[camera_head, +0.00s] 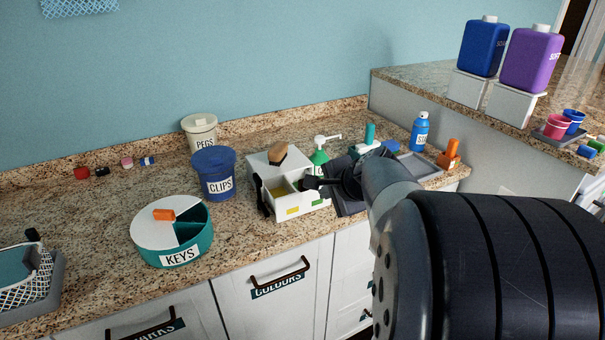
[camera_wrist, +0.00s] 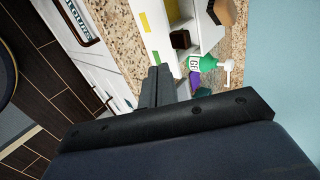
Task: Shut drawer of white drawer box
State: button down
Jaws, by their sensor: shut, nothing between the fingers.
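The white drawer box (camera_head: 262,163) stands on the granite counter. Its drawer (camera_head: 290,211) is pulled out towards the front, with yellow and green marks on its front panel. The drawer front also shows in the wrist view (camera_wrist: 147,38), with a dark block and something yellow inside the drawer. My gripper (camera_head: 308,183) is shut and empty, at the right end of the open drawer. In the wrist view my gripper (camera_wrist: 158,72) has its fingers together close to that end of the drawer front. I cannot tell whether they touch it.
A brown wooden block (camera_head: 277,153) sits on the box. A green pump bottle (camera_head: 319,158) stands close behind its right side. A blue clips tub (camera_head: 214,176) and a round keys box (camera_head: 172,230) stand to the left. Bare counter lies between the keys box and the drawer.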

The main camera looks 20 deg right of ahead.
aim_at(306, 191)
jog(key=w, duration=0.2)
jog(key=w+f, duration=0.2)
jog(key=w, duration=0.1)
jog(key=shift+w+a+f+p, duration=0.15)
jog(key=shift+w+f+p, duration=0.15)
jog(key=shift+p, duration=0.1)
jog(key=shift+w, duration=0.65)
jog(key=w+p, duration=0.4)
jog(key=w, duration=0.5)
jog(key=shift+w+a+r, duration=0.1)
jog(key=shift+w+a, duration=0.05)
jog(key=shift+w, duration=0.05)
